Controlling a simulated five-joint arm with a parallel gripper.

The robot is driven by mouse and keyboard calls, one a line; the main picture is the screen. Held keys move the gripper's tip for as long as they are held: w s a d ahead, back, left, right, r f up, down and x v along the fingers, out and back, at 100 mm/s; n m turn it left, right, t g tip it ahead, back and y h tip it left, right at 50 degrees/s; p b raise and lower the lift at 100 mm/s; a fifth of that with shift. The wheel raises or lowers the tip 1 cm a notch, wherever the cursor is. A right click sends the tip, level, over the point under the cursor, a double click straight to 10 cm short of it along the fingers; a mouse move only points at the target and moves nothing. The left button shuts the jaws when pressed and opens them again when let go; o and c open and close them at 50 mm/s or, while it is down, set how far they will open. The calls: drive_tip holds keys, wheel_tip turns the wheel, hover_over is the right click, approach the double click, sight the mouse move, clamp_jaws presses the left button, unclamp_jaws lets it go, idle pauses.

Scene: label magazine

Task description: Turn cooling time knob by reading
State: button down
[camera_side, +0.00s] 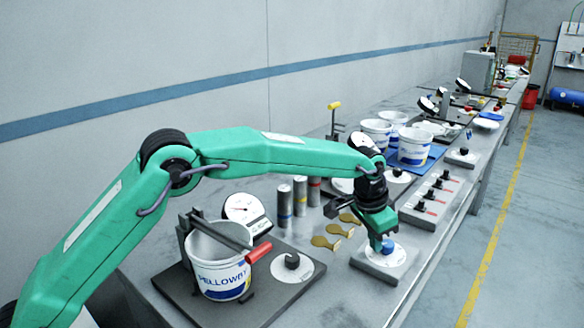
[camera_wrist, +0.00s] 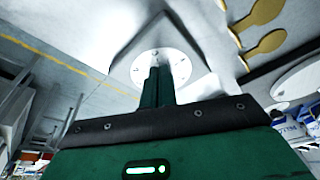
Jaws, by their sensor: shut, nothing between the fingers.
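My gripper (camera_side: 380,243) is shut and points down at a round white dial (camera_side: 392,258) on a grey block (camera_side: 372,264) near the table's front edge. A black knob (camera_side: 292,261) sits on another white dial by the bucket. A round gauge (camera_side: 243,207) with a needle stands behind; its reading is too small. No label shows which knob is for cooling time.
A white bucket (camera_side: 217,271) sits in a dark clamp stand with a red handle (camera_side: 257,253). Several brass paddles (camera_side: 326,242) and metal cylinders (camera_side: 299,195) lie or stand left of my gripper. A row of small black knobs (camera_side: 437,184) and more buckets (camera_side: 414,146) are farther back.

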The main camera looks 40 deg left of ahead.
drive_tip(key=shift+w+a, duration=0.4)
drive_tip(key=shift+w, duration=0.05)
idle(0.6)
drive_tip(key=shift+s+a, duration=0.3)
drive_tip(key=shift+r, duration=0.1)
drive_tip(key=shift+w+d+v, duration=0.1)
drive_tip(key=shift+w+v, duration=0.1)
drive_tip(key=shift+v, duration=0.75)
drive_tip(key=shift+w+d+v, duration=0.1)
drive_tip(key=shift+w+v, duration=0.15)
drive_tip(key=shift+v, duration=0.7)
drive_tip(key=shift+w+d+v, duration=0.1)
drive_tip(key=shift+w+v, duration=0.1)
drive_tip(key=shift+v, duration=0.75)
drive_tip(key=shift+r, duration=0.2)
drive_tip(key=shift+s+d+r, duration=0.2)
drive_tip(key=shift+s+d, duration=0.1)
drive_tip(key=shift+d, duration=0.3)
drive_tip(key=shift+s+d+r, duration=0.25)
drive_tip(key=shift+d, duration=0.4)
drive_tip(key=shift+f, duration=0.15)
drive_tip(key=shift+s+a+x, duration=0.1)
drive_tip(key=shift+s+x, duration=0.15)
drive_tip(key=shift+x, duration=0.85)
drive_tip(key=shift+s+a+x, duration=0.1)
drive_tip(key=shift+s+x, duration=0.15)
drive_tip(key=shift+x, duration=0.85)
drive_tip(key=shift+s+a+x, duration=0.1)
drive_tip(key=shift+s+x, duration=0.15)
drive_tip(key=shift+x, duration=0.8)
